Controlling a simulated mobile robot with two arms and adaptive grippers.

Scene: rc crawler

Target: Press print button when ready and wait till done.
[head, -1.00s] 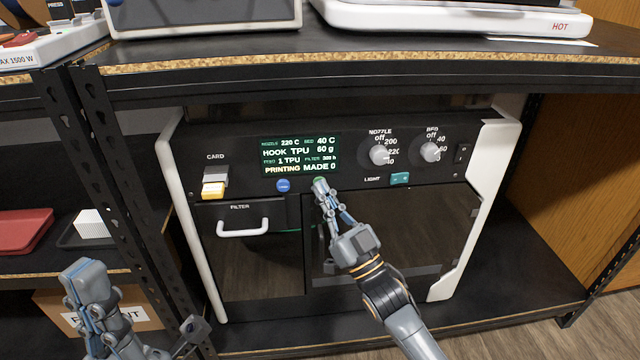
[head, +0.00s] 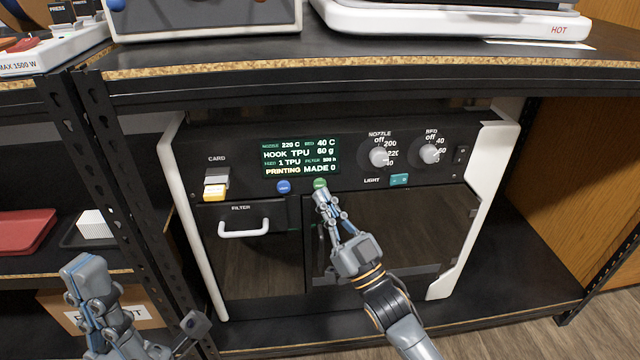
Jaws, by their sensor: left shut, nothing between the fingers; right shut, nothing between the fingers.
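The 3D printer (head: 225,145) stands on the lower shelf with a black front and white side frames. Its screen (head: 301,158) reads nozzle 220 C, bed 40 C, HOOK TPU 60 g, PRINTING, MADE 0. A green button (head: 320,183) and a blue button (head: 284,187) sit below the screen. My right gripper (head: 322,196) is shut and empty, its tips just below the green button, which shows clear above them. My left gripper (head: 85,268) is low at the left, shut and away from the printer.
The printer has a card slot with a yellow card (head: 214,191), a filter drawer handle (head: 243,228), nozzle (head: 379,157) and bed (head: 429,153) knobs and a teal light switch (head: 399,180). The upper shelf edge (head: 360,65) overhangs it. A shelf post (head: 125,190) stands between my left gripper and the printer.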

